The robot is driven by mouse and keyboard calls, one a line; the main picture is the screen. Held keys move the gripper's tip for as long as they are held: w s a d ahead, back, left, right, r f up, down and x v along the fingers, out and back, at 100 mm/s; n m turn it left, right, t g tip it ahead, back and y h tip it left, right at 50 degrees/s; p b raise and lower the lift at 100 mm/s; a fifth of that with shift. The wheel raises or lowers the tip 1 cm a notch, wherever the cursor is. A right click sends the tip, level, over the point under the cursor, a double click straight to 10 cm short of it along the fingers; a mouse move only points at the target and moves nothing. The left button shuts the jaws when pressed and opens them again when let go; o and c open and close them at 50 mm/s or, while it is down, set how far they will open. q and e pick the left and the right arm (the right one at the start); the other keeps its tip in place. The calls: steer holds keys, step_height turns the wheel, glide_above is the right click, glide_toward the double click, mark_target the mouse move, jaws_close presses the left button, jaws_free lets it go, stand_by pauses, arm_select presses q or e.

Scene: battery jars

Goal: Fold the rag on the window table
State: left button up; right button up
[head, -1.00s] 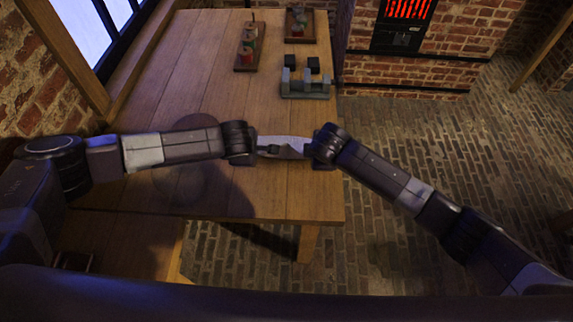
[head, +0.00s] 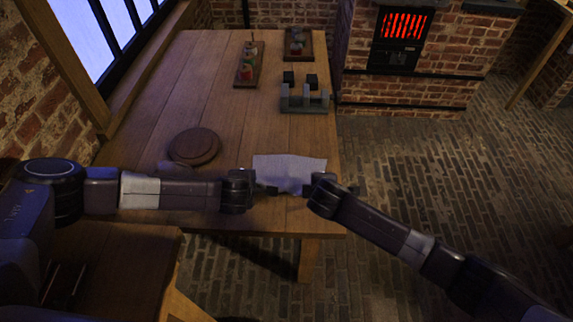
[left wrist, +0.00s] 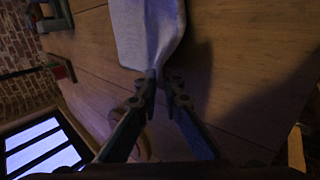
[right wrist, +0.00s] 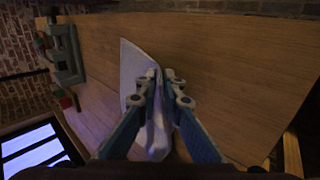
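The rag (head: 290,170), a pale grey-white cloth, lies near the front right of the wooden window table (head: 210,125). Its far part spreads over the tabletop and its near edge is between my two grippers. My left gripper (head: 266,189) is shut on a near corner; in the left wrist view the rag (left wrist: 147,30) narrows to a pinch between the fingertips (left wrist: 159,75). My right gripper (head: 308,189) is at the other near corner; in the right wrist view the rag (right wrist: 135,75) bunches between its nearly closed fingertips (right wrist: 164,75). The arms hide part of the near edge.
A round wooden board (head: 194,146) lies left of the rag. A grey rack-like fixture (head: 304,98) stands behind it at the right edge. Two trays with small items, one nearer (head: 246,72) and one farther (head: 298,42), stand at the back. A brick stove (head: 405,80) is beyond.

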arm_select(q)
steer(key=o, duration=0.8)
steer(key=shift+c, duration=0.2)
arm_select(e)
steer(key=o, duration=0.7)
